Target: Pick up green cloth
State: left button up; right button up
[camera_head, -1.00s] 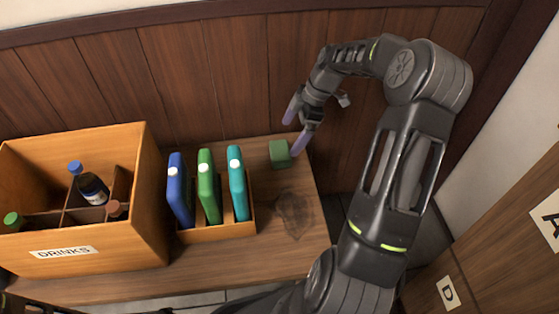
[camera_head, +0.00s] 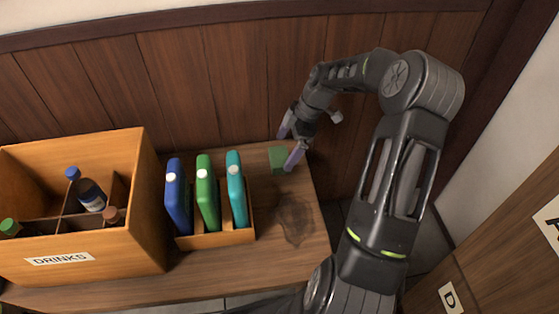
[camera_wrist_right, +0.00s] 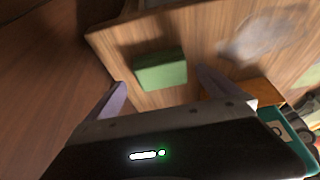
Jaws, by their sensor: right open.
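The green cloth (camera_head: 278,160) is a small folded block lying on the wooden table near its back right corner. My right gripper (camera_head: 289,151) is at the cloth in the head view, its purple fingers apart, one finger partly in front of the cloth. In the right wrist view the cloth (camera_wrist_right: 161,70) lies ahead of the open fingers, within the gap between them (camera_wrist_right: 160,88). Nothing is between the fingertips. My left gripper is not in view.
A wooden rack (camera_head: 215,240) with blue, green and teal upright cases stands left of the cloth. A wooden box marked DRINKS (camera_head: 130,262) holds bottles further left. A dark stain (camera_head: 296,220) marks the table (camera_head: 275,265). The panelled wall (camera_head: 200,90) is close behind.

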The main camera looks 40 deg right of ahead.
aim_at(281, 156)
jog(key=b+x, duration=0.1)
jog(key=x, duration=0.3)
jog(key=shift+a, duration=0.15)
dwell(0.4)
jog(key=c, duration=1.4)
